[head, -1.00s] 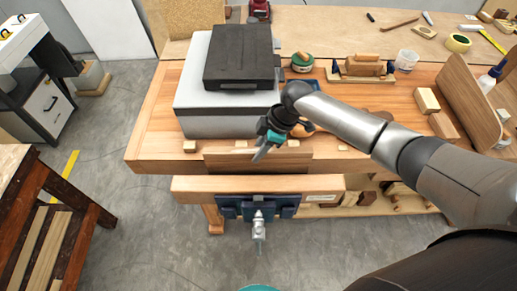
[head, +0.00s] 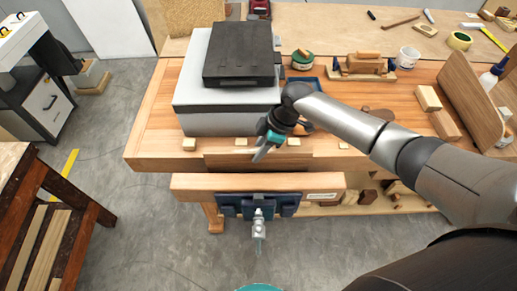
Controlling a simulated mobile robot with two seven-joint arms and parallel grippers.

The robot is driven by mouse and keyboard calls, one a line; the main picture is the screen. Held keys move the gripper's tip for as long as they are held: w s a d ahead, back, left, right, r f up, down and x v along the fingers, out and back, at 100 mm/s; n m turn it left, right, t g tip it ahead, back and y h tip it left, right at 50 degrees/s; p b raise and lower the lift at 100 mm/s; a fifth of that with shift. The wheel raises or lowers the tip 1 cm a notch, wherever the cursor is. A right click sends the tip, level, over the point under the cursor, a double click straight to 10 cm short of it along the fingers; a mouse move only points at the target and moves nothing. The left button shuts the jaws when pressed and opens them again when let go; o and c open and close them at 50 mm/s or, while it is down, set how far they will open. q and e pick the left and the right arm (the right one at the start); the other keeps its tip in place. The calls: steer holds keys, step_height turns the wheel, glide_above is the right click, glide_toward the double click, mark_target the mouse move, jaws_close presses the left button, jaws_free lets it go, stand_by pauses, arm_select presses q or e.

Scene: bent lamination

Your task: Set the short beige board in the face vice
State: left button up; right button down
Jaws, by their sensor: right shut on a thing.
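My right gripper (head: 261,153) reaches down from the right to the bench's front edge. Its fingers are shut on what looks like the short beige board (head: 225,161), a brownish strip lying lengthwise along that edge. The grip itself is small and partly hidden. The face vice (head: 232,205) is below it, with a long wooden front jaw (head: 200,183), dark blue metalwork and a grey screw handle. A gap shows between the front jaw and the bench. I cannot tell whether the board's lower edge is inside the jaws. My left gripper is not in view.
A grey case (head: 225,123) with a black case (head: 238,55) on top stands on the bench (head: 150,130) behind the gripper. Small pale blocks line the front edge. A hand plane (head: 362,66), wood blocks and a curved board (head: 468,95) lie to the right.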

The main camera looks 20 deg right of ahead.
steer(key=shift+f+b, duration=1.2)
steer(key=shift+f, duration=0.4)
stand_by(1.1)
steer(key=c, duration=0.6)
jaws_free()
steer(key=shift+o, duration=0.4)
steer(key=shift+s+f, duration=0.1)
steer(key=shift+f, duration=0.05)
steer(key=o, duration=0.4)
steer(key=shift+c, duration=0.2)
steer(key=shift+r, duration=0.2)
steer(key=shift+r+p, duration=3.75)
steer(key=shift+r, duration=0.15)
